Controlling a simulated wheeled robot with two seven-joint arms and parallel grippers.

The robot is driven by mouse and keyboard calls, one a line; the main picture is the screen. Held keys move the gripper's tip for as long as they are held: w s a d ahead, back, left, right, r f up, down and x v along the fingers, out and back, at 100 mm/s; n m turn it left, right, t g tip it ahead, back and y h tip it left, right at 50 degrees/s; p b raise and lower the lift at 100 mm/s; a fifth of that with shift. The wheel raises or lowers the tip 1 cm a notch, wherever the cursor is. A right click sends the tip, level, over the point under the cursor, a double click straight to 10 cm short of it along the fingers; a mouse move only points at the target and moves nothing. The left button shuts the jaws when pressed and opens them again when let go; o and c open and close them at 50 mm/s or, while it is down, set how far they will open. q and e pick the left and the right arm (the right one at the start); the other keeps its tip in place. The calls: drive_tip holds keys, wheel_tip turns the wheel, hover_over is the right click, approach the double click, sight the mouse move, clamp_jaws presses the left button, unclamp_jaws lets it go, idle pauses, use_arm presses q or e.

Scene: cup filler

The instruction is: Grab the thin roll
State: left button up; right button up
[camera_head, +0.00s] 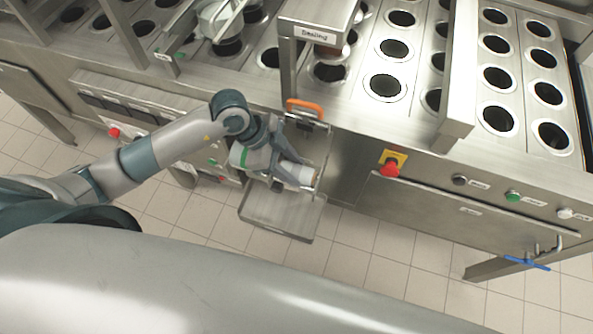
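My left gripper (284,160) reaches in from the left at the front of the machine, above a metal tray. A white roll-like cylinder (298,174) with a tan end lies right by its fingers, pointing to the right. A wider white piece with a green band (242,157) shows on the left side of the gripper. The gripper covers the middle, so I cannot tell whether these are one thing or two. Whether the fingers are open or closed on the cylinder is hidden. My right gripper is not in view.
The open metal tray (283,223) juts out below the gripper. An orange handle (305,107) sits just above it. A red knob on a yellow plate (391,166) is to the right. The steel filler with round holes fills the back. The tiled floor in front is clear.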

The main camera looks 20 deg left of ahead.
sight(301, 169)
use_arm(q)
drive_tip(key=c, duration=0.4)
drive_tip(key=shift+c, duration=0.3)
drive_tip(key=shift+r, duration=0.6)
wheel_tip(301, 169, up, 2)
drive_tip(key=shift+r+b, duration=0.2)
drive_tip(key=shift+b, duration=0.45)
drive_tip(key=s+d+r+b, duration=0.1)
drive_tip(key=s+d+r, duration=0.5)
drive_tip(key=d, duration=0.4)
drive_tip(key=shift+s+r, duration=0.15)
drive_tip(key=shift+r, duration=0.55)
